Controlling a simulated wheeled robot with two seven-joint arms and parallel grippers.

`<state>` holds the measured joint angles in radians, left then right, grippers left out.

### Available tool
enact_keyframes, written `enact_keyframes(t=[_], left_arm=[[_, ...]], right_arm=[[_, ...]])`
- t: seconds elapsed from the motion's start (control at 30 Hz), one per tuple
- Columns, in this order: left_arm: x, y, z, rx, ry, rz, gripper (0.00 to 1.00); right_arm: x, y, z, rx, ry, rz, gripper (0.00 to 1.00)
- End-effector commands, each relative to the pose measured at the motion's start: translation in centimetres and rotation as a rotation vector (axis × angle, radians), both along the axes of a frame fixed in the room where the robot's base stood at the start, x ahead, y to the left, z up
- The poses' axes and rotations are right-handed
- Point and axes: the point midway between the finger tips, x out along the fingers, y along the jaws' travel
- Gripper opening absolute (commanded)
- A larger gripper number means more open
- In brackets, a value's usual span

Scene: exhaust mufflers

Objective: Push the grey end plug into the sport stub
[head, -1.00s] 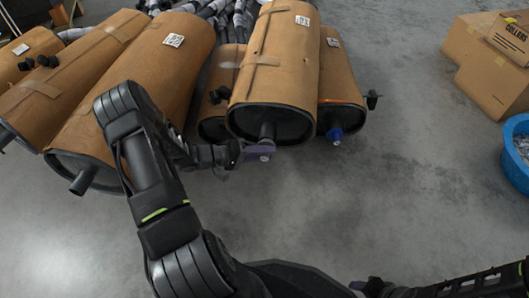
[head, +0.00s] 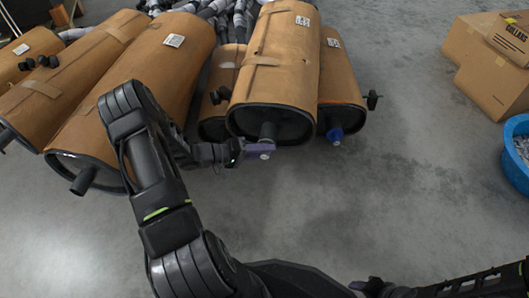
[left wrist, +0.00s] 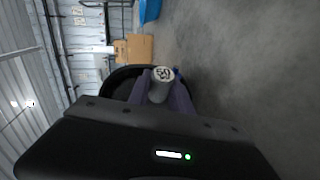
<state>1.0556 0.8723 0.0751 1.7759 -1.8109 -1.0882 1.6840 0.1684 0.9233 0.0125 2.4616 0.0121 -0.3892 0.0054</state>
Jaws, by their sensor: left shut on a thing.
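My left gripper (head: 262,150) has purple fingers and is shut on the grey end plug (head: 265,156), at the near end of a brown-wrapped muffler (head: 275,60). The sport stub (head: 267,130) is a dark pipe jutting from that muffler's black end, directly behind the plug. In the left wrist view the plug (left wrist: 162,74) is a pale round face between the fingers, with the muffler's dark end (left wrist: 122,84) behind. How deep the plug sits in the stub is hidden. My right gripper (head: 366,286) is partly visible at the bottom edge; its jaws are unclear.
Other wrapped mufflers (head: 150,80) lie to the left. Cardboard boxes (head: 490,65) and a blue tub (head: 516,165) stand at the right. The floor in front is clear.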

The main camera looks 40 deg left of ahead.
Motion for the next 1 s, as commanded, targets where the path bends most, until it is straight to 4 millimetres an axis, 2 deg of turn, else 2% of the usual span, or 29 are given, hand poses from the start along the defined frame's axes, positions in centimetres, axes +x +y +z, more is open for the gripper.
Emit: enact_keyframes(t=[0.23,0.27,0.53,0.9,1.0], left_arm=[[0.46,0.24,-0.02,0.000,0.000,0.000,0.00],[0.43,0.23,0.00,-0.001,0.001,0.000,0.28],[0.41,0.22,0.00,0.000,0.000,0.000,0.50],[0.40,0.24,0.00,0.000,0.000,0.000,0.51],[-0.32,0.82,0.47,0.001,0.000,0.001,0.51]], right_arm=[[0.00,0.00,-0.16,0.000,0.000,0.000,0.47],[0.00,0.00,-0.13,0.000,0.000,0.000,0.47],[0.00,0.00,-0.12,0.000,0.000,0.000,0.47],[-0.30,0.09,-0.37,-0.003,0.003,0.003,0.47],[-0.37,0.10,0.18,-0.004,0.003,0.003,0.47]])
